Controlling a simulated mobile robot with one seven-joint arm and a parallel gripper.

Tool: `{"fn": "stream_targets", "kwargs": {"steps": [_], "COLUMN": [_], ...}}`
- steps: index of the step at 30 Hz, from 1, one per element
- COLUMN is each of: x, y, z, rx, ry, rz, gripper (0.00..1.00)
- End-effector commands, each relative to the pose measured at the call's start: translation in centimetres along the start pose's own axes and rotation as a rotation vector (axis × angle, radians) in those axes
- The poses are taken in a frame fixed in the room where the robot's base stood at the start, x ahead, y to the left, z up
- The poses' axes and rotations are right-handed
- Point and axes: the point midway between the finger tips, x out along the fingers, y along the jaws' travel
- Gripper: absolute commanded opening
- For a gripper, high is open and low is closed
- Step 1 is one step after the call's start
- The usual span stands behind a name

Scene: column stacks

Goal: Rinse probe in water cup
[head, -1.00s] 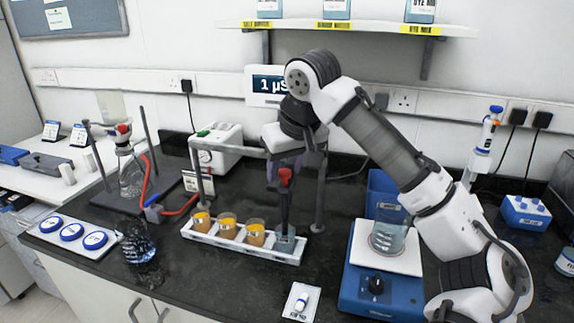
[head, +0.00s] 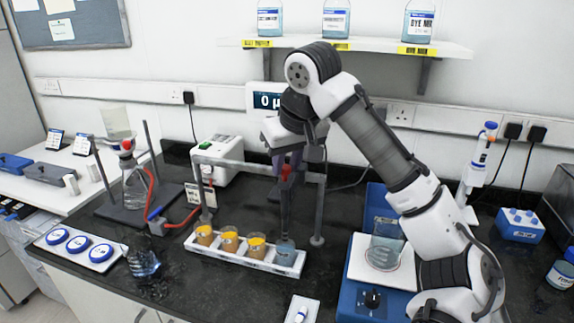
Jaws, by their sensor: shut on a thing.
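My gripper (head: 287,163) points down in the middle of the bench, shut on the probe's red top. The probe (head: 286,205) hangs upright with its dark shaft downward. The water cup (head: 286,252), with bluish liquid, stands at the right end of a white rack (head: 230,256). The probe is directly over this cup, its lower end around rim height; I cannot tell whether the tip is inside. Several cups of orange liquid (head: 229,239) stand left of it in the rack. The meter display (head: 267,101) on the wall is partly hidden by my arm and shows a 0.
A grey frame (head: 319,205) stands behind the rack around the probe. A blue stirrer (head: 371,298) with a beaker (head: 384,248) is at right. A glass flask (head: 135,187) on a stand and a lidded-dish tray (head: 78,247) are at left. A small white pad (head: 299,310) lies in front.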

Motion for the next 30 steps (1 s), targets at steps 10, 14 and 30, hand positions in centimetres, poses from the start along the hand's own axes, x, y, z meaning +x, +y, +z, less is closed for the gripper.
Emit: {"fn": "stream_targets", "kwargs": {"steps": [10, 14, 30], "x": [-0.9, -1.0, -1.8], "y": [0.1, 0.1, 0.0], "z": [-0.4, -0.4, -0.3], "rx": [0.002, 0.003, 0.000], "ry": [0.006, 0.008, 0.003], "rz": [0.001, 0.002, 0.002], "gripper": [0.00, 0.31, 0.47]}}
